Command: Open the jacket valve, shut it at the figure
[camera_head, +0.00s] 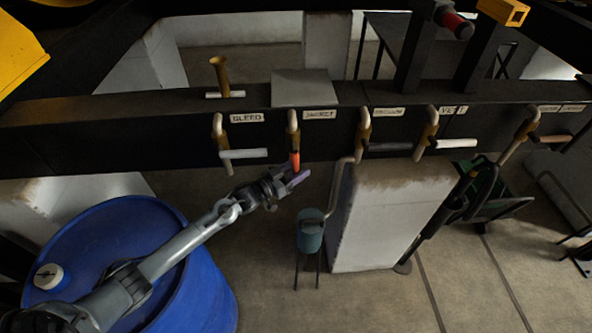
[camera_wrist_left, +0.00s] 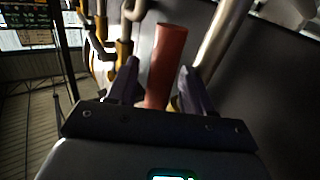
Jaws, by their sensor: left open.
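The jacket valve is on the dark beam beside the label "JACKET" (camera_head: 320,114). Its red-orange handle (camera_head: 295,160) hangs below a brass and pale pipe body (camera_head: 293,122). My left gripper (camera_head: 290,180) is open at the lower end of this handle. In the left wrist view the red handle (camera_wrist_left: 165,62) stands between the two open fingers of the gripper (camera_wrist_left: 160,88), with a gap showing beside it. Contact cannot be told. My right gripper is not in view. No readable figure shows on any gauge or display.
The bleed valve's white handle (camera_head: 243,153) is close on the left; a black handle (camera_head: 390,147) and the vent valve's white handle (camera_head: 453,143) are on the right. A blue drum (camera_head: 205,285) stands below my left arm. A grey pillar (camera_head: 385,220) and green canister (camera_head: 310,235) stand below.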

